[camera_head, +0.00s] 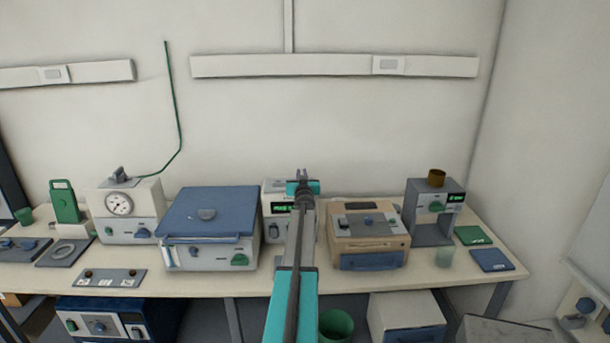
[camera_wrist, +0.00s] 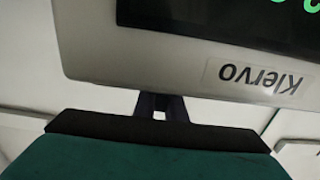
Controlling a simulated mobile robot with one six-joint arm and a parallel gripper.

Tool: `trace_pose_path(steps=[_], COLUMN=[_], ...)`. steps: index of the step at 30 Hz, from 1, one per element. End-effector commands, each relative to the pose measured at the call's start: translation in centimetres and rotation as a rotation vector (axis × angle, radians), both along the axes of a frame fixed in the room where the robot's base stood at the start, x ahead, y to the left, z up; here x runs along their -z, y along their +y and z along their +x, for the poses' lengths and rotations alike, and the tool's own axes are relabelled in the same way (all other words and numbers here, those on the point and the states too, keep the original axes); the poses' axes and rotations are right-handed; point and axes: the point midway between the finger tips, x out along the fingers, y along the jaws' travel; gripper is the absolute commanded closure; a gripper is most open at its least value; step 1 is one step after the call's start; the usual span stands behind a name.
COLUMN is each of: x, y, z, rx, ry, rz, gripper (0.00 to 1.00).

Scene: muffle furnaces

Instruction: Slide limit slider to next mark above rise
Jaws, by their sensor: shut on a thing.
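My gripper (camera_head: 303,176) reaches up and away from me to the white instrument with a green display (camera_head: 283,208), at the middle of the bench. In the wrist view, the two dark fingers of my gripper (camera_wrist: 162,102) are close together. Their tips meet the lower edge of a pale casing (camera_wrist: 160,68) with an upside-down "Klervo" label (camera_wrist: 258,78) and a dark display (camera_wrist: 230,20). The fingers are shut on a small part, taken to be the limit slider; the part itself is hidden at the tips. I cannot make out the slider's marks or the rise reading.
A blue-lidded furnace (camera_head: 208,213) stands close on the left, and a beige unit (camera_head: 367,246) close on the right. A white box with a dial (camera_head: 130,212) and a grey instrument (camera_head: 436,212) stand farther out. The space above the devices, before the wall, is clear.

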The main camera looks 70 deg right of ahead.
Motion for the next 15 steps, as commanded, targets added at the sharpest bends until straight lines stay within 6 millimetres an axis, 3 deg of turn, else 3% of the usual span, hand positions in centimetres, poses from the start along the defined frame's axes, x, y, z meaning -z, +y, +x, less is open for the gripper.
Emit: trace_pose_path(steps=[8,9,11,15], x=[-0.08,-0.08,-0.08,-0.06], y=[-0.29,-0.32,-0.34,-0.36], z=[-0.65,-0.71,-0.77,-0.82], rx=[0.007,0.007,0.008,0.009], ry=[0.001,0.001,0.001,0.001], rz=[-0.001,-0.001,-0.001,-0.001], gripper=[1.0,0.83,0.73,0.7])
